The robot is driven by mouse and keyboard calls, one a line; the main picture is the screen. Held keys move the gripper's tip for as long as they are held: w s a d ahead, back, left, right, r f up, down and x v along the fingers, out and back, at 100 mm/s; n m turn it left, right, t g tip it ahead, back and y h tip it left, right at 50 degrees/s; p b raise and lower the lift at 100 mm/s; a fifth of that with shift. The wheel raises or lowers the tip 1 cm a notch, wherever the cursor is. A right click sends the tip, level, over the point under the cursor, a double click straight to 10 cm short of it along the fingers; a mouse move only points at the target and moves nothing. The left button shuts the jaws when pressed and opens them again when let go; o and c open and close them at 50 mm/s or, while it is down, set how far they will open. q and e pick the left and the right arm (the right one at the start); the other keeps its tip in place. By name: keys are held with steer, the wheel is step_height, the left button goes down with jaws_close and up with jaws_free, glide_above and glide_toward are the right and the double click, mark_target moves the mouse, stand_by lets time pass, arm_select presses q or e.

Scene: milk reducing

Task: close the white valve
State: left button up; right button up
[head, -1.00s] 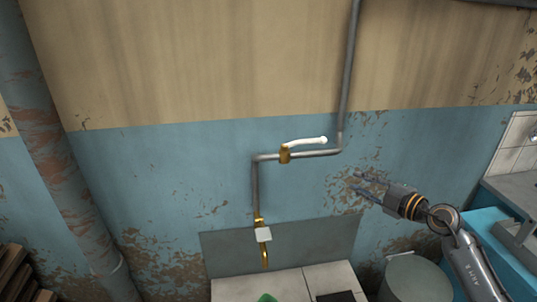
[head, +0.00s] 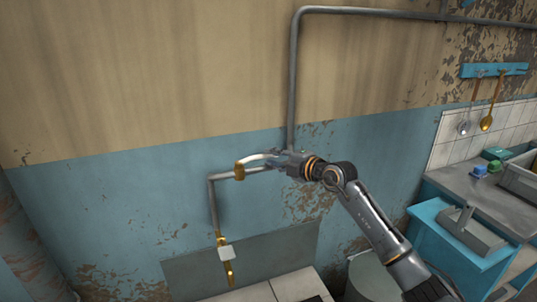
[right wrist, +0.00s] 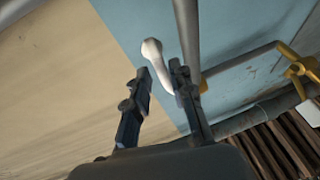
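The white valve handle (head: 258,158) is a long lever on a brass valve body (head: 239,171), set in a grey pipe on the blue wall. The lever points right from the body, roughly along the pipe. My right gripper (head: 277,157) is at the lever's free end, which it partly hides. In the right wrist view, the white handle (right wrist: 155,58) shows at and between the tips of the two dark fingers (right wrist: 160,70). The fingers are apart, with a visible gap around the handle; contact cannot be told. My left gripper is not in view.
The grey pipe (head: 293,90) rises close behind my right gripper. A white and brass tap (head: 226,254) hangs below the valve. A blue cabinet (head: 460,245) and counter stand at right, with hanging ladles (head: 487,122) above. The wall left of the valve is clear.

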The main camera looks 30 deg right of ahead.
steer(key=shift+x, duration=1.15)
jaws_close()
